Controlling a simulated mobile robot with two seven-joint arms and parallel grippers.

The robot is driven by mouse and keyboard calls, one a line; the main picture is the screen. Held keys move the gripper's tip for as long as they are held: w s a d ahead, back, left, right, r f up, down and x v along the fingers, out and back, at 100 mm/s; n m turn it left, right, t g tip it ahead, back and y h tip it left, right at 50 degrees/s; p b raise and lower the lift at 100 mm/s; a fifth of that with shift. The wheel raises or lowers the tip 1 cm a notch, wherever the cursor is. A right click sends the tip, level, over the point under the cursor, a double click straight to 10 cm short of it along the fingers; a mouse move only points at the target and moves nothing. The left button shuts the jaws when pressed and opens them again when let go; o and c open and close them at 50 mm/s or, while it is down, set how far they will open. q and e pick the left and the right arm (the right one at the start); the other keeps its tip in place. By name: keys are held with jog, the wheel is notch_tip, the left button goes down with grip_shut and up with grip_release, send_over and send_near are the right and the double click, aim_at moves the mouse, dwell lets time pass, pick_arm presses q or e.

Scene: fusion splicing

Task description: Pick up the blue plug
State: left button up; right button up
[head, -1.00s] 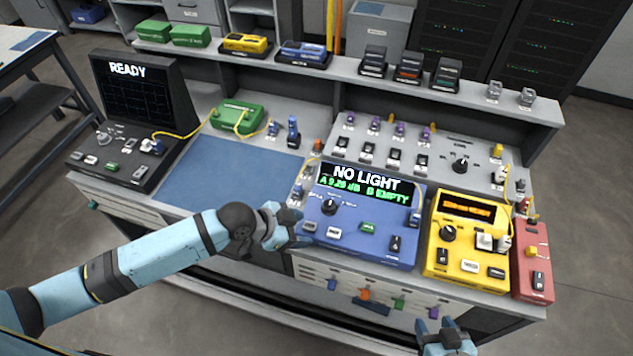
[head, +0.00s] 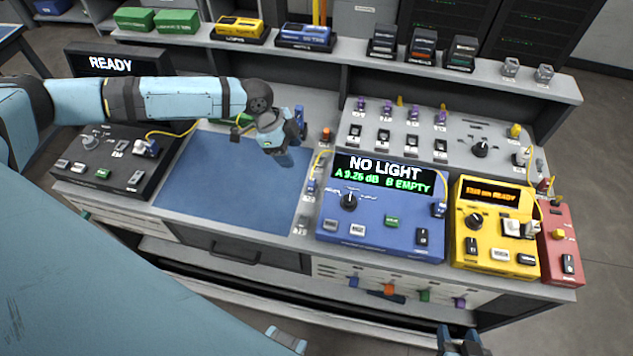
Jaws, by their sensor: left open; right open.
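An upright blue plug (head: 300,115) stands at the back of the workbench, just past the blue mat. My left gripper (head: 292,146) is beside it, in front and slightly left, with its fingers pointing down over the back right part of the mat. It is open and seems to hold nothing. It partly covers the plug's lower part, so I cannot tell whether they touch. My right gripper (head: 462,342) is open at the bottom edge, in front of the bench and away from the plug, only partly in view.
The blue mat (head: 235,195) is bare. A blue meter (head: 385,228) reading "NO LIGHT" and a yellow unit (head: 490,250) stand to the right. A black unit (head: 105,175) is at the left. An orange cap (head: 326,135) and yellow cables are close to the gripper. A raised shelf runs behind.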

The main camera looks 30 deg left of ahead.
pick_arm(q)
send_over(311, 181)
jog(key=a, duration=0.2)
jog(key=f, duration=0.6)
jog(key=shift+s+f+p, duration=0.35)
jog(key=shift+s+f, duration=0.05)
jog(key=shift+x, duration=0.9)
jog(key=p+x, duration=0.1)
jog(key=x, duration=0.3)
jog(key=shift+w+f, duration=0.15)
jog(key=c, duration=1.1)
notch_tip(311, 181, up, 20)
jog(key=shift+r+b, duration=0.1)
jog(key=shift+b, duration=0.65)
